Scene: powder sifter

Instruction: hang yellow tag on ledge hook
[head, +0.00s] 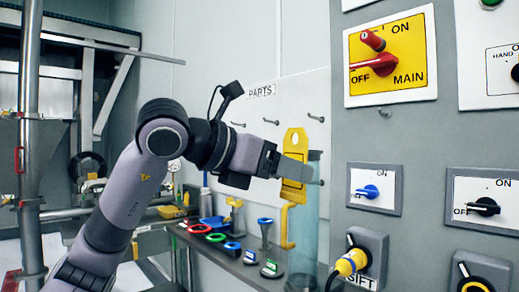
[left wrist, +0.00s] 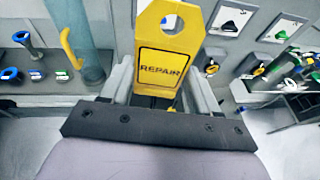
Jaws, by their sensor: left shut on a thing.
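My left gripper (head: 297,172) is shut on the yellow tag (head: 293,142) and holds it upright in the air, in front of the parts board. The tag has a round hole near its top. In the left wrist view the tag (left wrist: 160,66) reads REPAIR and stands between the two fingers of my left gripper (left wrist: 163,92). A small dark hook (head: 385,112) sticks out of the grey panel below the main switch plate, to the right of the tag and apart from it. My right gripper is not in view.
A clear tube (head: 304,235) with a yellow handle (head: 287,222) stands just behind and below my gripper. Several pegs (head: 270,122) line the parts board. Colored rings (head: 216,237) lie on the shelf. The control panel (head: 400,140) carries a main switch (head: 375,64) and several knobs.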

